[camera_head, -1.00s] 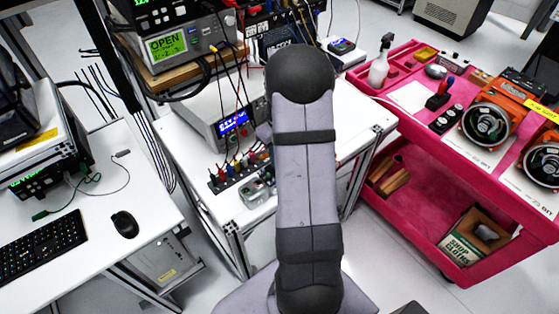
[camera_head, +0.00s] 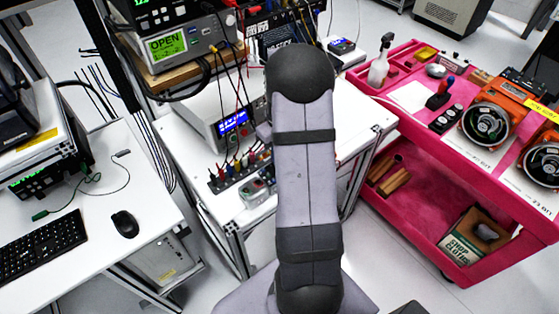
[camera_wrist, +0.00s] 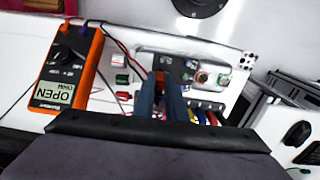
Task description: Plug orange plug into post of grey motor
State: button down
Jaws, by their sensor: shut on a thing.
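My gripper (camera_wrist: 162,98) shows in the wrist view as two dark blue-grey fingers close together, pointing away over the white bench. A small bit of orange, the orange plug (camera_wrist: 160,80), shows between the fingers; most of it is hidden by them. The grey motor (camera_wrist: 183,66) appears just beyond and right of the fingertips, as a grey block with round fittings. Whether the plug touches its post cannot be told. In the head view my arm covers the gripper and the plug; a small grey part on the bench may be the motor (camera_head: 256,192).
An orange multimeter (camera_wrist: 68,75) reading OPEN lies left of my gripper, with red and black leads nearby. Several coloured connectors (camera_wrist: 207,112) lie to the right.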

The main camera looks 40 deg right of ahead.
jog(key=shift+r, duration=0.2)
jog(key=shift+r+p, duration=2.1)
jog(key=shift+r, duration=0.25)
jog(key=s+r, duration=0.2)
jog(key=shift+s, duration=0.35)
jog(key=shift+f, duration=0.1)
jog(key=shift+f+b, duration=1.95)
jog(key=shift+f, duration=0.2)
jog(key=shift+f+b, duration=0.7)
jog(key=shift+f, duration=0.5)
